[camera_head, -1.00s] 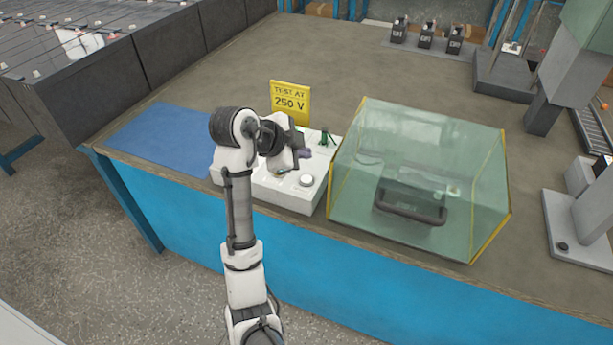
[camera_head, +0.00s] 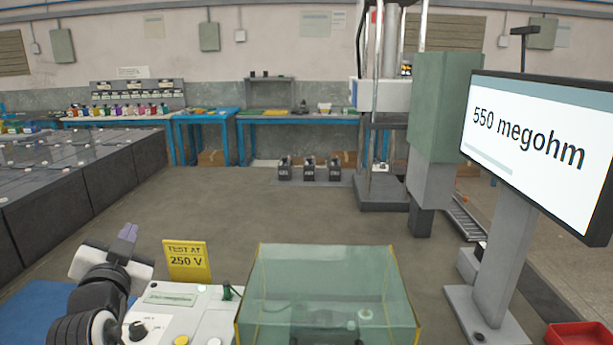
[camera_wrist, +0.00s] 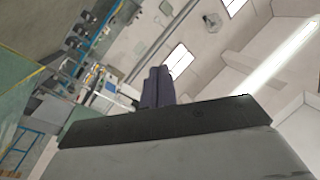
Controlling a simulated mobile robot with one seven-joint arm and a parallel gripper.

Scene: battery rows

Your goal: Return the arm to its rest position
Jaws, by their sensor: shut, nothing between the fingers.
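My arm shows at the lower left of the head view, with my gripper (camera_head: 128,232) raised above the left end of the white tester (camera_head: 172,318). Its fingers are together and point upward, with nothing between them. In the wrist view the dark fingers (camera_wrist: 157,88) stand close together against the walls and ceiling of the room. The lower part of my arm is cut off by the bottom edge of the head view.
A yellow "TEST AT 250 V" sign (camera_head: 187,261) stands behind the tester. A clear green box (camera_head: 322,290) is right of it. A monitor (camera_head: 540,140) reading "550 megohm" stands at right. Bench behind the sign is clear.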

